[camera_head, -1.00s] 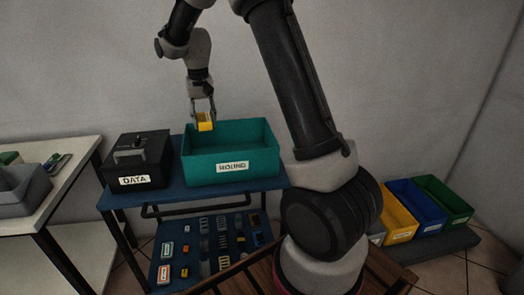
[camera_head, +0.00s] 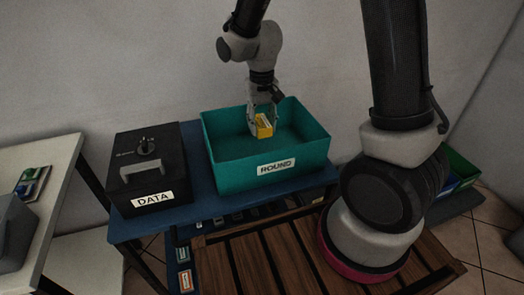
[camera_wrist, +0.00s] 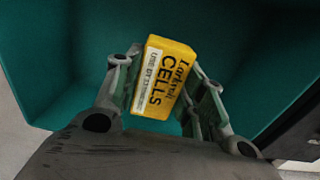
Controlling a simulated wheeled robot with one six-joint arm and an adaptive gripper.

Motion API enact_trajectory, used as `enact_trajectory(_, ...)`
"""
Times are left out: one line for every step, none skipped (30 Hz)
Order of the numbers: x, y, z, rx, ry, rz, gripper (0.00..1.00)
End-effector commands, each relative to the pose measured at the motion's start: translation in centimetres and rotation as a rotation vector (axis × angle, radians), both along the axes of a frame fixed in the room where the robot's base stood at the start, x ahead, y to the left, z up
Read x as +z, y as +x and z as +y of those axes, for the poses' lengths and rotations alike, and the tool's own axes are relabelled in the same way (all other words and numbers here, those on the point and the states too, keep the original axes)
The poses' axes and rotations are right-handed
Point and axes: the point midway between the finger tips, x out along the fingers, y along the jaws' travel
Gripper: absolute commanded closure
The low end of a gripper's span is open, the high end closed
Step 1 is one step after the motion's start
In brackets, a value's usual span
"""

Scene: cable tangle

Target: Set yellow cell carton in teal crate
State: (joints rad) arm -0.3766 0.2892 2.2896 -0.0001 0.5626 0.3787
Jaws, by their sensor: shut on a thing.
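The yellow cell carton (camera_head: 264,126) is between the fingers of my gripper (camera_head: 262,121), which is shut on it. In the wrist view the yellow carton (camera_wrist: 161,78) shows black "CELLS" lettering and a white label strip, with a finger of my gripper (camera_wrist: 160,85) on each side. The teal crate (camera_head: 273,183), labelled "ROUND", stands on the blue table. In the head view the carton shows within the outline of the crate's opening. The teal crate wall (camera_wrist: 60,70) fills much of the wrist view. I cannot tell whether the carton touches the crate floor.
A black box (camera_head: 148,170) labelled "DATA" stands left of the crate on the blue table (camera_head: 195,205). A white table (camera_head: 50,185) with a grey bin (camera_head: 12,235) is at the far left. A wooden slatted surface (camera_head: 255,265) lies in front.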

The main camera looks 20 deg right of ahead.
Motion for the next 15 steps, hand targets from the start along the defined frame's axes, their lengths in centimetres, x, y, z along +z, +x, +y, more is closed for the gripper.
enact_trajectory(-1.1, -0.3, 0.0, 0.004, -0.002, 0.005, 0.86)
enact_trajectory(-1.8, -0.3, 0.0, 0.004, -0.002, 0.005, 0.86)
enact_trajectory(-2.5, -0.3, 0.0, 0.004, -0.002, 0.005, 0.86)
enact_trajectory(-3.1, -0.3, 0.0, 0.003, -0.002, 0.006, 0.86)
enact_trajectory(-3.6, -0.3, 0.0, 0.003, -0.002, 0.005, 0.86)
enact_trajectory(-4.1, -0.3, 0.0, 0.003, -0.002, 0.004, 0.86)
enact_trajectory(-4.4, -0.2, 0.0, 0.003, -0.002, 0.004, 0.86)
enact_trajectory(-4.7, -0.2, 0.0, 0.003, -0.001, 0.002, 0.86)
enact_trajectory(-5.0, -0.2, 0.0, 0.002, -0.001, 0.002, 0.86)
enact_trajectory(-5.4, -0.2, 0.0, 0.002, -0.001, 0.003, 0.86)
enact_trajectory(-5.8, -0.2, 0.0, 0.002, -0.002, 0.004, 0.86)
enact_trajectory(-6.5, -0.2, 0.0, 0.002, -0.002, 0.004, 0.86)
enact_trajectory(-7.0, -0.2, 0.0, 0.002, -0.002, 0.005, 0.86)
enact_trajectory(-7.5, -0.2, 0.0, 0.002, -0.002, 0.004, 0.86)
enact_trajectory(-8.1, -0.2, 0.0, 0.002, -0.002, 0.004, 0.86)
